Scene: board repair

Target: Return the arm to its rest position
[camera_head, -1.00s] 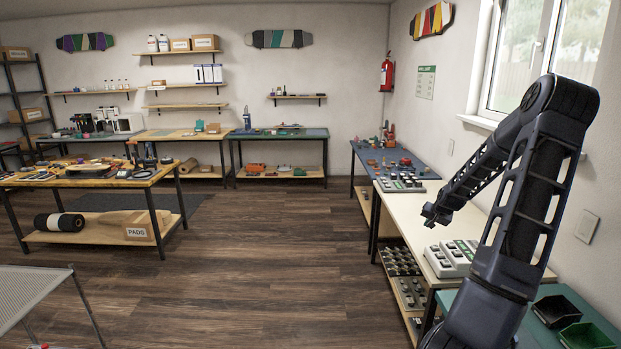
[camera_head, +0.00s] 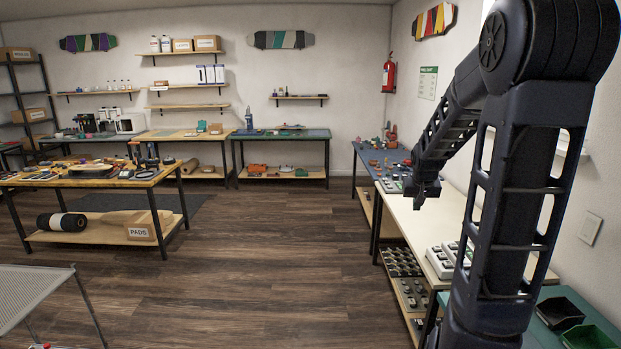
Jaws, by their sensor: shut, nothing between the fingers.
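My gripper (camera_head: 422,194) hangs at the end of my dark arm, which rises large on the right side of the view, bends at the top and reaches down to the left. The gripper is shut and holds nothing. It appears in front of the left edge of the cream-topped bench, near its far end; its exact height above the bench is hard to tell. My arm hides part of the window and of the benches on the right.
The cream bench (camera_head: 408,217) carries grey boxes (camera_head: 441,262). A blue-topped bench (camera_head: 370,158) lies beyond it. Black and green bins (camera_head: 560,312) sit at the lower right. A wooden worktable (camera_head: 95,181) and a mesh-topped table (camera_head: 30,290) stand left. The middle floor (camera_head: 265,250) is clear.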

